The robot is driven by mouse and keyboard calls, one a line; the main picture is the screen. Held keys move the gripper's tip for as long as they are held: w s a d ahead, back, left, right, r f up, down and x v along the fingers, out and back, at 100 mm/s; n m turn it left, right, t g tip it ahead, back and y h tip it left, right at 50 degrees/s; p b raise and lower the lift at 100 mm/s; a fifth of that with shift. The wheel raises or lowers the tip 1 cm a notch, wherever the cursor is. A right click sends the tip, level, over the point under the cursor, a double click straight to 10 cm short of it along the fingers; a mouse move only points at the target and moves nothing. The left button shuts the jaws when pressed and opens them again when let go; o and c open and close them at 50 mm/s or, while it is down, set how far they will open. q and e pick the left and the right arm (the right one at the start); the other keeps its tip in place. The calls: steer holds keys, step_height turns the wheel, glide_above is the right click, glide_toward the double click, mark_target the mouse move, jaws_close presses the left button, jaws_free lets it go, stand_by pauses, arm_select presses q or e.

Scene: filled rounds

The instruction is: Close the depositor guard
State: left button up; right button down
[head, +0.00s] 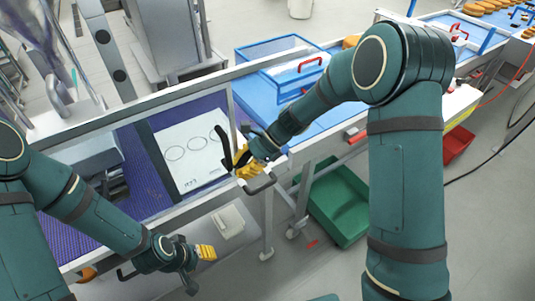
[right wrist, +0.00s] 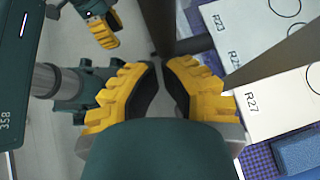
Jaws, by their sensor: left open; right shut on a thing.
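The depositor guard appears as a pale metal frame with a long upper rail (head: 160,100) over the purple belt; its clear face is hard to see. My right gripper (head: 243,162) is at the front right of this frame, its yellow fingers shut around a dark bar that I take for the guard's handle. In the right wrist view, the fingers (right wrist: 160,85) close at a dark upright bar (right wrist: 158,25); the grip itself is partly hidden. My left gripper (head: 203,252) is open and empty in front of the belt's near edge; it also shows in the right wrist view (right wrist: 103,28).
A white board (head: 190,150) with printed circles lies on the purple belt (head: 145,180). A green bin (head: 340,205) and a red bin (head: 458,142) are on the floor at right. Open floor lies in front.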

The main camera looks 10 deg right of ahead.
arm_select(q)
steer(key=shift+f+b, duration=0.8)
steer(key=shift+f, duration=0.1)
arm_select(e)
steer(key=s+a, duration=0.3)
steer(key=a, duration=0.7)
steer(key=s+a, duration=0.4)
steer(key=a, duration=0.7)
steer(key=shift+s, duration=0.3)
